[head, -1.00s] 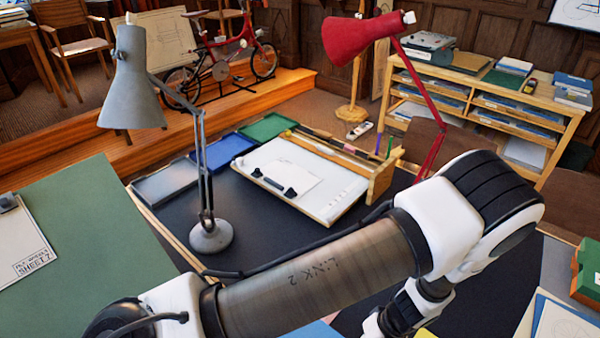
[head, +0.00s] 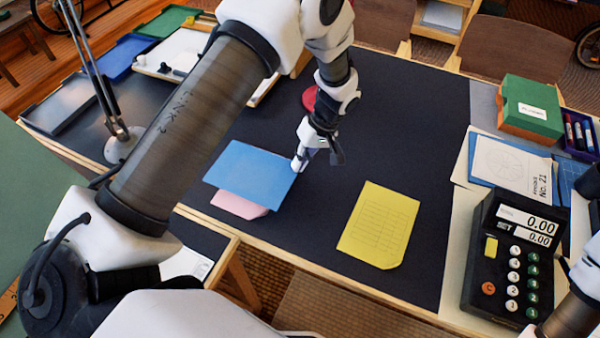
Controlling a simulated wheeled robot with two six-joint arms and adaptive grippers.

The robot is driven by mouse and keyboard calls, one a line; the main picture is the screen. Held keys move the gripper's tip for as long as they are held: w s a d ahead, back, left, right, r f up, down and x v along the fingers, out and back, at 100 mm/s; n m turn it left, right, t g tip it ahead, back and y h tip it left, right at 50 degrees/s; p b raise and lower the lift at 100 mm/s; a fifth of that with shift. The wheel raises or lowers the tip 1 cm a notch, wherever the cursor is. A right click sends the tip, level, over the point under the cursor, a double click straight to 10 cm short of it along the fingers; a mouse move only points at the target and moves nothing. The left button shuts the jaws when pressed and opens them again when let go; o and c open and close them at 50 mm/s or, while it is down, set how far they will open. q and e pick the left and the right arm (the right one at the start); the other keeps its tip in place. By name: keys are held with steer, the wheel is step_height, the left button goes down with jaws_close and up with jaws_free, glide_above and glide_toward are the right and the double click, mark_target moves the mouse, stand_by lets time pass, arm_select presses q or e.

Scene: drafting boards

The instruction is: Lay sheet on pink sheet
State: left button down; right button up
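A blue sheet (head: 250,175) lies over a pink sheet (head: 240,206) on the dark desk mat, left of the middle in the head view. Only the near part of the pink sheet shows; the blue sheet hides the rest. My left gripper (head: 302,160) is at the blue sheet's right edge and looks shut on it. The blue sheet seems held just above the pink one, but the exact gap cannot be told. A yellow sheet (head: 380,225) with a printed grid lies apart to the right. My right gripper is out of view.
A keypad device with a display (head: 510,262) stands at the right, near a green box (head: 531,108) and a white printed sheet (head: 511,166). A grey lamp base (head: 124,146) and trays stand at the left. The mat right of my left gripper is clear.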

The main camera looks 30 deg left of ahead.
mark_target(300, 179)
arm_select(q)
steer(key=shift+w+a+f+b, duration=0.15)
steer(key=shift+w+f+b, duration=0.05)
steer(key=shift+f+b, duration=0.2)
step_height(300, 179, down, 3)
steer(key=shift+s+r+b, duration=0.1)
steer(key=shift+b, duration=1)
steer(key=shift+f, duration=0.2)
steer(key=c, duration=1.3)
jaws_free()
